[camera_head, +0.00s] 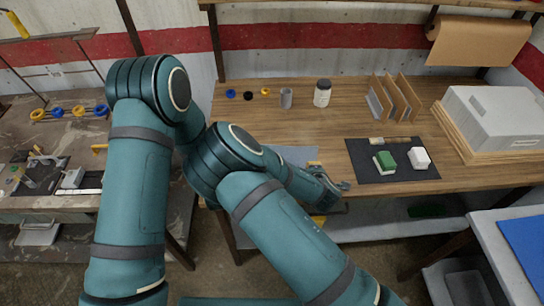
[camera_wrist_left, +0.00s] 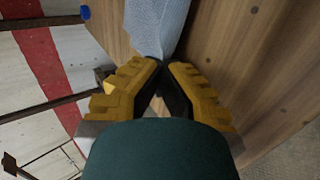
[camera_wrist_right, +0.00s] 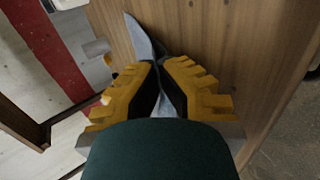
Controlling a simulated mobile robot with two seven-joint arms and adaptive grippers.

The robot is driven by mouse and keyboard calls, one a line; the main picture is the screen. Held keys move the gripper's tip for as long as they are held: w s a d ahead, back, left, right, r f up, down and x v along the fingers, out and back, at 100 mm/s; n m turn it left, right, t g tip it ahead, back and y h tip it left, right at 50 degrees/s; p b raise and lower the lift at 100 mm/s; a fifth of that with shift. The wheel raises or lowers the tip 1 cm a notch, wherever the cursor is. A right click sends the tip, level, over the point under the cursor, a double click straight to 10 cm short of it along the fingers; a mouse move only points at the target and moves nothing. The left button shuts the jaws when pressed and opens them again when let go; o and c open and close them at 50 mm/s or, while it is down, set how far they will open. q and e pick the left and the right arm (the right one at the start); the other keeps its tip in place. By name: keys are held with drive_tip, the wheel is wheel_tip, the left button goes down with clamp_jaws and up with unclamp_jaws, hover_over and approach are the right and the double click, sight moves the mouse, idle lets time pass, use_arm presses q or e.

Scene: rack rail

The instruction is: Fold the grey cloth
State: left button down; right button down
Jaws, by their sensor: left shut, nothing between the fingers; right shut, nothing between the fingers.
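The grey-blue cloth (camera_head: 298,154) lies on the wooden table near its front edge. My arms hide most of it in the head view, so its full outline cannot be told. In the left wrist view, my left gripper (camera_wrist_left: 162,80) is shut and empty, with its tips close by the cloth (camera_wrist_left: 158,25), which extends ahead of them. In the right wrist view, my right gripper (camera_wrist_right: 160,78) is shut and empty. A narrow, pointed part of the cloth (camera_wrist_right: 142,40) shows just beyond its tips. Whether either gripper touches the cloth cannot be told.
A grey cup (camera_head: 286,98), a dark-lidded jar (camera_head: 322,94) and upright wooden dividers (camera_head: 398,98) stand behind. The table's middle (camera_head: 300,125) is clear.

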use_arm(q)
drive_tip(key=c, duration=1.1)
unclamp_jaws()
use_arm(e)
drive_tip(key=c, duration=1.1)
unclamp_jaws()
use_arm(q)
drive_tip(key=shift+o, duration=1.2)
use_arm(e)
drive_tip(key=shift+o, duration=1.2)
use_arm(q)
drive_tip(key=shift+s+f, duration=0.1)
use_arm(e)
drive_tip(key=shift+s+f, duration=0.1)
